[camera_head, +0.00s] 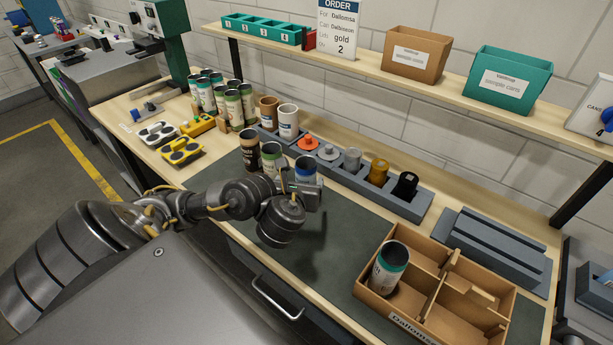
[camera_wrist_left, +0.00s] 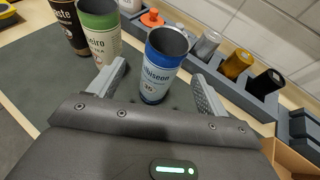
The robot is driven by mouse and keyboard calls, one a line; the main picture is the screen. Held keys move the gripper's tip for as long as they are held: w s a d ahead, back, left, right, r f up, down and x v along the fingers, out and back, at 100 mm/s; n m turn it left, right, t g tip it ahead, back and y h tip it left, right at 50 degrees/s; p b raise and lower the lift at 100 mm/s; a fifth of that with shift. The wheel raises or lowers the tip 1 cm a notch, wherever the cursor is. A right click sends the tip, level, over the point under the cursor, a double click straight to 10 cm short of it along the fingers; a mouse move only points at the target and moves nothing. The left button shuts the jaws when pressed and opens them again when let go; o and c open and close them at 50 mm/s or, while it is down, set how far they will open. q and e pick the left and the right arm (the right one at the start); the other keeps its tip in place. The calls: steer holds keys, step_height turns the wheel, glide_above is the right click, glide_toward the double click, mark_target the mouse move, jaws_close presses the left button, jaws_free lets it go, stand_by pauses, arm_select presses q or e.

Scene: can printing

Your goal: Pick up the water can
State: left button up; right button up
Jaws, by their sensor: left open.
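In the wrist view the left gripper's (camera_wrist_left: 158,72) two grey fingers are open on either side of the can, with visible gaps. A green-banded can (camera_head: 271,157) and a black can (camera_head: 249,148) stand to its left. My right gripper is not in view.
A grey rack (camera_head: 420,208) with orange, grey, gold and black items lies behind. Several cans stand at the back left. The mat's middle is clear.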

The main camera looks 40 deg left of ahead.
mark_target(304, 177)
arm_select(q)
steer(key=shift+b+x, duration=0.75)
steer(key=shift+x, duration=2.45)
steer(key=shift+d+r, duration=0.1)
steer(key=shift+d, duration=0.1)
steer(key=c, duration=1)
